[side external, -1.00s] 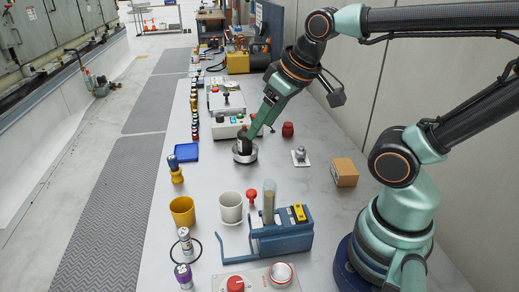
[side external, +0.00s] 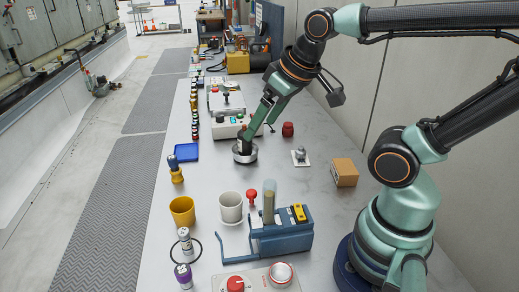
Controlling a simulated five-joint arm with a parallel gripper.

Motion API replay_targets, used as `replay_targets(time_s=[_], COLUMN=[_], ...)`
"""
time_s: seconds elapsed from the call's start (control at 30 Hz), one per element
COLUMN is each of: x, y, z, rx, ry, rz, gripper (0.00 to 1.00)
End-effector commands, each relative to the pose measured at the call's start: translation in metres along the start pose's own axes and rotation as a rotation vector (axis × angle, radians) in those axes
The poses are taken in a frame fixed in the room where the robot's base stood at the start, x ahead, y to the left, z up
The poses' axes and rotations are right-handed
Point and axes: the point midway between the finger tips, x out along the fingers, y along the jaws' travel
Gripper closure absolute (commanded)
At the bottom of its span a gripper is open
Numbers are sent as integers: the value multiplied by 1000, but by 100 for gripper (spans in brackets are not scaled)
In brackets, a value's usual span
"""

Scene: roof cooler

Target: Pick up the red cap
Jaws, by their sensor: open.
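A small dark red ribbed piece (side external: 288,130), which looks like the red cap, stands on the grey bench right of my gripper. My gripper (side external: 254,140) points down over a round metal-rimmed base (side external: 245,155) with a dark upright part, left of the red piece. Its fingers are spread apart. I cannot tell whether they touch the dark part, as the nearer finger hides some of it. A smaller bright red knob-shaped piece (side external: 252,194) stands nearer, beside a white cup.
A control box (side external: 229,128) is behind my gripper. A silver knob on a plate (side external: 300,156) and a cardboard box (side external: 345,172) stand to the right. A white cup (side external: 231,206), yellow cup (side external: 182,211) and blue fixture (side external: 282,236) stand nearer. The mid-bench is mostly clear.

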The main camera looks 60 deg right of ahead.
Motion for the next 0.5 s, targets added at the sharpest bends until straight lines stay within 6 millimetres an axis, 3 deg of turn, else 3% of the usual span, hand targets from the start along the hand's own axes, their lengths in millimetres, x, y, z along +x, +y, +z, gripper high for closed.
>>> replay_targets(time_s=[0.13,0.23,0.5], x=[13,31,92], y=[14,36,126], z=[-13,-29,-64], rx=[22,51,133], ry=[18,50,163], rz=[22,55,184], gripper=[15,15,15])
